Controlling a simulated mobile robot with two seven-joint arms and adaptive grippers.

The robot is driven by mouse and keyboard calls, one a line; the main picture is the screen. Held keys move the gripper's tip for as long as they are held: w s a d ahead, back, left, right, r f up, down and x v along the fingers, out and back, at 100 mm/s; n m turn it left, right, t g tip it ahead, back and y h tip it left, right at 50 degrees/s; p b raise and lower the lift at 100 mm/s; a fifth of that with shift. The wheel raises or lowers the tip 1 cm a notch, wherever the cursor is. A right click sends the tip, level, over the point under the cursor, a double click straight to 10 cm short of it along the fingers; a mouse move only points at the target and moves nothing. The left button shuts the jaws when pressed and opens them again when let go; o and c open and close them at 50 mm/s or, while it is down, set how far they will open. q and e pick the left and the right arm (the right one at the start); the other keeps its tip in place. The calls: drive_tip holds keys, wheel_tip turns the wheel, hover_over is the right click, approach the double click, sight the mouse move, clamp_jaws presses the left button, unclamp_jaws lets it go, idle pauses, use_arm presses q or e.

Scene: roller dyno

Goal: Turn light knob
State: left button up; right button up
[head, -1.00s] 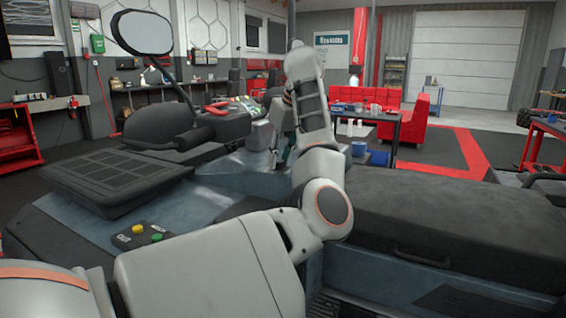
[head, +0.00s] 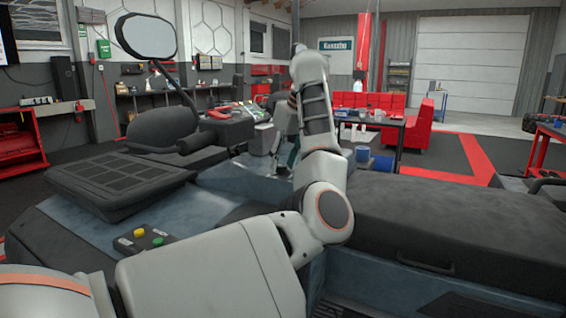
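No light knob can be made out clearly. My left arm comes in from the lower left, rises past its elbow and bends down at the far end. My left gripper (head: 284,150) hangs there beside the blue-grey vehicle body (head: 235,178), small and partly hidden behind my own forearm. Whether its fingers are open or touch anything cannot be told. A cluttered control area (head: 258,120) lies just left of and behind it. A black button box (head: 146,239) with a yellow and a green button sits near left. My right gripper is out of view.
A large dark cushion (head: 450,220) fills the right. Open floor lies at right.

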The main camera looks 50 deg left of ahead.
use_arm(q)
drive_tip(key=v, duration=1.2)
drive_tip(key=shift+r, duration=0.1)
